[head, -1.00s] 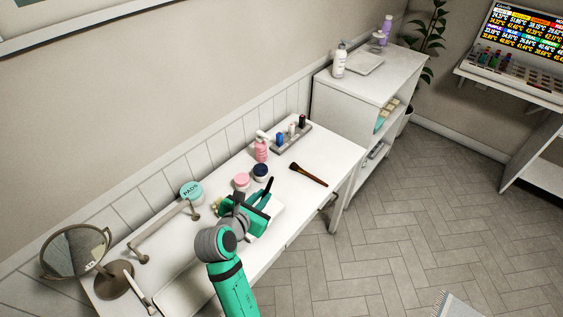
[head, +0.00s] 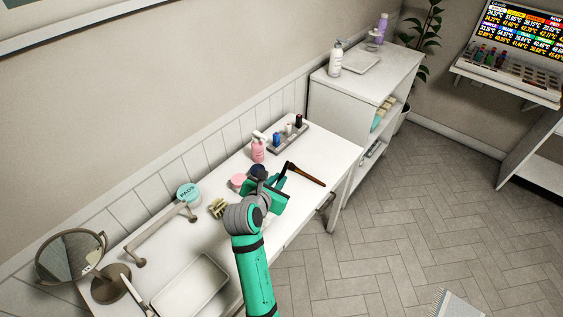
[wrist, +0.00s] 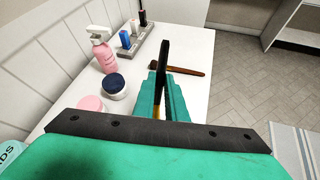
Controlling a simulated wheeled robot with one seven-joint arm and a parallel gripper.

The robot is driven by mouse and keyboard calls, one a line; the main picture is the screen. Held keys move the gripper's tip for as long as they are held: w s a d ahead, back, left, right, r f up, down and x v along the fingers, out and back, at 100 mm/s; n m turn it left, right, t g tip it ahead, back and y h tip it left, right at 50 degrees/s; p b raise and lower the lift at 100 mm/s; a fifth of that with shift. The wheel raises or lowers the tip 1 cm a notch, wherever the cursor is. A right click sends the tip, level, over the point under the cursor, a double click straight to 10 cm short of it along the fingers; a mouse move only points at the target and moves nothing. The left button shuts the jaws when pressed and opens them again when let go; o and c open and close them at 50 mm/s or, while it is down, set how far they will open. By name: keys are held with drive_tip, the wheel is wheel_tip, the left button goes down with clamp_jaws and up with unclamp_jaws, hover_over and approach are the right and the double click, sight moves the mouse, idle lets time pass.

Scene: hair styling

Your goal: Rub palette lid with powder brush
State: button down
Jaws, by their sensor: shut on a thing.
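My gripper (head: 273,187) is over the right part of the white table, shut on a slim upright black stick with a gold part low down. In the wrist view this stick (wrist: 165,58) rises between the green fingers; it may be a brush handle, but I cannot tell for sure. A brush with a brown handle (head: 308,176) lies flat on the table just beyond my gripper; it also shows in the wrist view (wrist: 182,71). I cannot make out a palette or its lid; my gripper and arm hide part of the table.
A pink jar (head: 238,181) and a dark-lidded jar (wrist: 115,86) stand left of my gripper. Behind are a pink pump bottle (head: 258,150) and a grey rack (head: 288,139) with small bottles. A clip (head: 217,208), white tray (head: 190,287) and mirror (head: 72,257) are further left.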

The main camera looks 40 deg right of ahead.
wheel_tip(320, 180, up, 3)
drive_tip(key=shift+w+d+r, duration=0.1)
drive_tip(key=shift+w+r, duration=0.05)
drive_tip(key=shift+r, duration=0.05)
drive_tip(key=shift+s+r, duration=0.2)
drive_tip(key=shift+r, duration=2.1)
